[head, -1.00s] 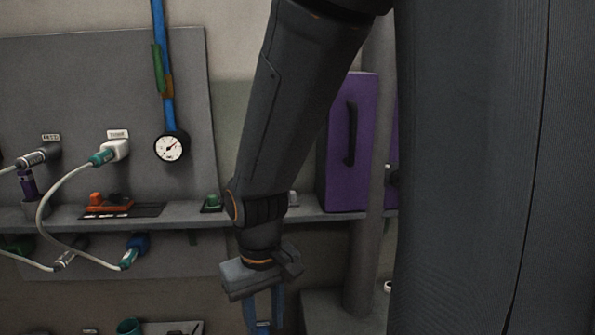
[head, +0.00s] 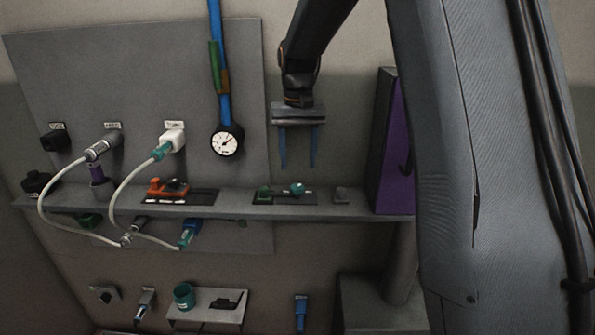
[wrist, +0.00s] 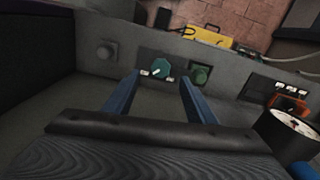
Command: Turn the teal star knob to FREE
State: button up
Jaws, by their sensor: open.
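The teal star knob (head: 297,188) sits on a dark plate on the grey shelf, beside a green part (head: 263,192). In the wrist view the teal knob (wrist: 161,68) shows just beyond and between my fingertips, with small white labels next to it. The lettering on them is too small to read. My gripper (head: 298,165) is open and empty, its two blue fingers pointing down above the shelf near the knob. It also shows in the wrist view (wrist: 160,78). The fingers appear apart from the knob.
A purple cabinet (head: 395,150) stands at the shelf's right end. A round gauge (head: 227,141) hangs on a blue pipe to the left. An orange-handled device (head: 166,188) is farther left on the shelf (head: 233,204). A small grey button (head: 341,194) lies right of the knob.

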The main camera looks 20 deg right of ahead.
aim_at(297, 186)
jog(key=shift+w, duration=0.2)
notch_tip(297, 186, down, 8)
jog(key=shift+r+p, duration=0.25)
jog(key=shift+p, duration=0.85)
grip_shut()
